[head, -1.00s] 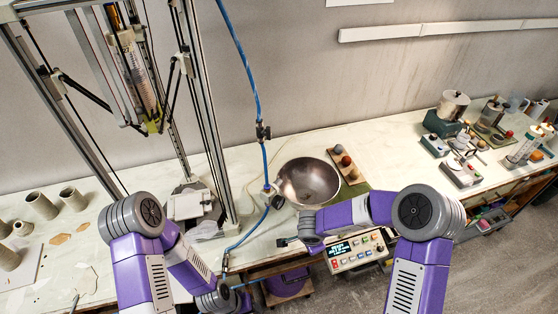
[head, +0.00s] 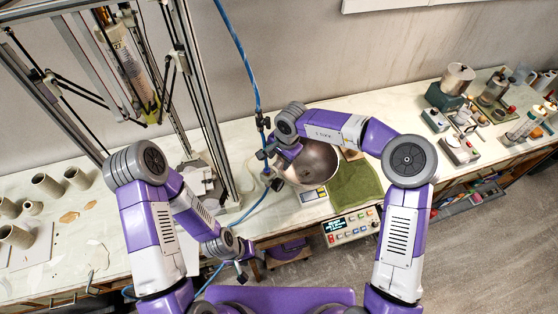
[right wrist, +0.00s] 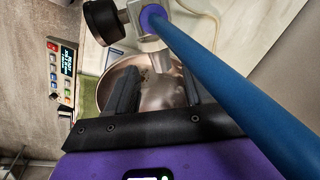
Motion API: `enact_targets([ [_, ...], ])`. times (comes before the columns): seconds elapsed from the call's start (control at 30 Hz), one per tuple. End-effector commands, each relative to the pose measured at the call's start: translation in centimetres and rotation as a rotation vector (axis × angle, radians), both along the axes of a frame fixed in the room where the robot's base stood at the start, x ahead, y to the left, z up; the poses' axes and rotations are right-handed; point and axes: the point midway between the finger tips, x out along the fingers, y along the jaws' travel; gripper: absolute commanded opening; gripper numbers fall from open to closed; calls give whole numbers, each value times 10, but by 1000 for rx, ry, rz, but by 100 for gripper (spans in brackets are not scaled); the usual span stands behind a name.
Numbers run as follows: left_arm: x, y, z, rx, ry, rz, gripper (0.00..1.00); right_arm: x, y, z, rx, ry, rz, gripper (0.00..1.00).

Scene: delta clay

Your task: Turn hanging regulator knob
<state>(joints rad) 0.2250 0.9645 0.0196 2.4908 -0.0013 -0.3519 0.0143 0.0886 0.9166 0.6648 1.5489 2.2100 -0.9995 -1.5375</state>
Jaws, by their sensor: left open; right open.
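The hose crosses the right finger's side in the wrist view. My left gripper (head: 243,273) is open and empty, low by the table's front edge.
A tall frame with a clay tube (head: 127,62) stands left. A black hose fitting (head: 263,122) is close to my right wrist.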

Motion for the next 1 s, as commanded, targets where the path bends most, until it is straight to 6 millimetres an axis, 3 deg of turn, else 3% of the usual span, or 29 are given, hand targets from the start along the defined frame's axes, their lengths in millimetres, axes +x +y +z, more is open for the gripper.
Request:
enact_targets([
  [0.2,0,0,2,0,0,0,53,3,4,-23,-1,-1,0,52],
  [0.53,0,0,2,0,0,0,53,3,4,-26,0,-2,0,51],
  [0.87,0,0,2,0,0,0,53,3,4,-26,0,-2,0,0],
  [1.0,0,0,2,0,0,0,53,3,4,-26,3,-4,-1,0],
])
